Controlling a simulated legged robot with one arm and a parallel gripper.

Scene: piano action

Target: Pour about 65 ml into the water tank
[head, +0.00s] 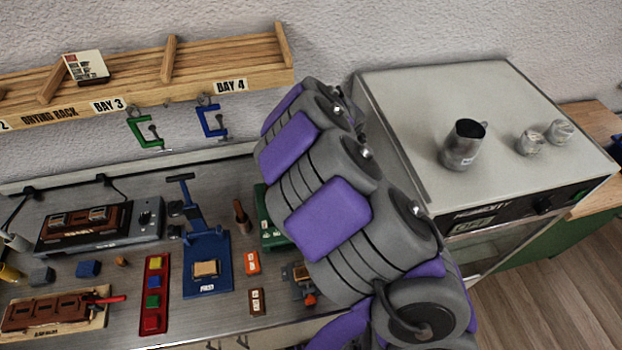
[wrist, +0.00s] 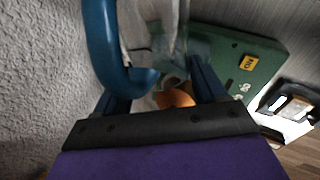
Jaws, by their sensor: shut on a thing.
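My gripper (wrist: 160,82) shows in the wrist view, with dark blue fingers left and right of centre. It is shut on what looks like a clear jug (wrist: 170,28) with a thick curved blue handle (wrist: 102,45). The exact grip and any water level cannot be made out. Beyond the fingers is a green unit (wrist: 243,65) with a yellow label; in the head view, part of a green unit (head: 271,222) shows beside my arm. I cannot tell whether it is the water tank. My arm hides the gripper and jug in the head view.
A metal pitcher (head: 463,147) and two small metal cups (head: 530,142) stand on the oven top (head: 400,100) at right. The bench holds a blue press (head: 207,262), a hot plate (head: 120,235) and a red tray (head: 155,290). A wooden rack (head: 200,75) hangs above.

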